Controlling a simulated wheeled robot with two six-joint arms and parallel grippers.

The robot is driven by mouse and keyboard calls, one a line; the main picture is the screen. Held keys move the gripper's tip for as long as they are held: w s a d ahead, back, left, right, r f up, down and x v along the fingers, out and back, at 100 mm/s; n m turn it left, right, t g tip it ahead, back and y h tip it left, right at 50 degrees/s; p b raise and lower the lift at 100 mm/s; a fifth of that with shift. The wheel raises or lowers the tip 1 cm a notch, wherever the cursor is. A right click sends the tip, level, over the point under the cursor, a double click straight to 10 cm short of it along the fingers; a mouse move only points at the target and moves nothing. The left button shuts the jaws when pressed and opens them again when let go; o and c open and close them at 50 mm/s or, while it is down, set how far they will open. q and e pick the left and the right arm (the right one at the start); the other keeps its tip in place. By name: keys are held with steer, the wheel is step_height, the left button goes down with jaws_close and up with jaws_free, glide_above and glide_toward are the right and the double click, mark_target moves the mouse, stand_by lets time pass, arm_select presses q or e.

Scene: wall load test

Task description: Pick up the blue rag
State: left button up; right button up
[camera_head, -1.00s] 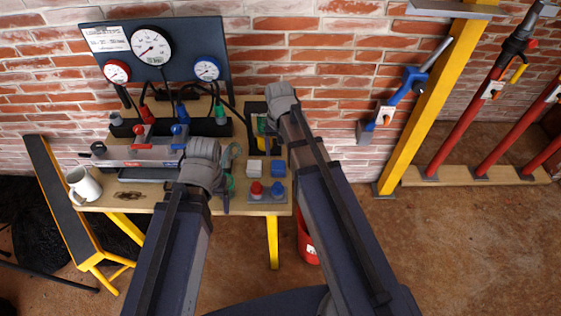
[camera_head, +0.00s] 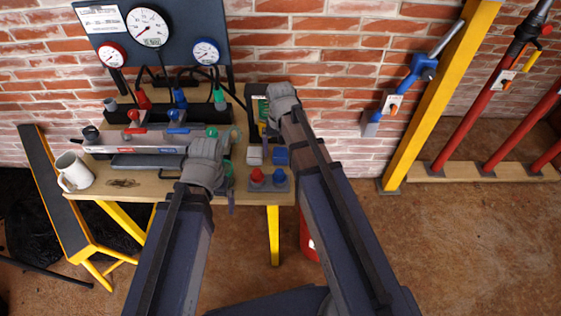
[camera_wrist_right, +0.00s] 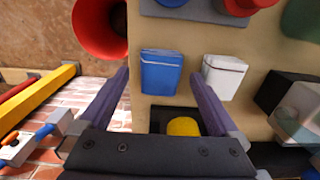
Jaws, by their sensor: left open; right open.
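The blue rag (camera_head: 281,156) looks like a small folded block on the wooden bench, beside a similar white one. It also shows in the right wrist view (camera_wrist_right: 161,72), flat on the bench top. My right gripper (camera_wrist_right: 160,88) is open and empty, with its two fingers apart and the blue rag lying in the gap between and beyond their tips. In the head view my right gripper (camera_head: 282,100) is over the bench's back part, its fingers hidden by the wrist. My left gripper (camera_head: 222,172) is over the bench middle, open, its fingers mostly hidden.
The white folded block (camera_wrist_right: 224,76) is close beside the rag. Red and blue knobs (camera_head: 268,179) stand in front. A gauge panel (camera_head: 150,40) stands behind, a mug (camera_head: 74,172) at left. A red bucket (camera_wrist_right: 99,25) is beside the bench. A yellow post (camera_head: 440,95) stands right.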

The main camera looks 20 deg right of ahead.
steer(key=shift+f, duration=0.3)
steer(key=shift+c, duration=0.3)
steer(key=c, duration=1.4)
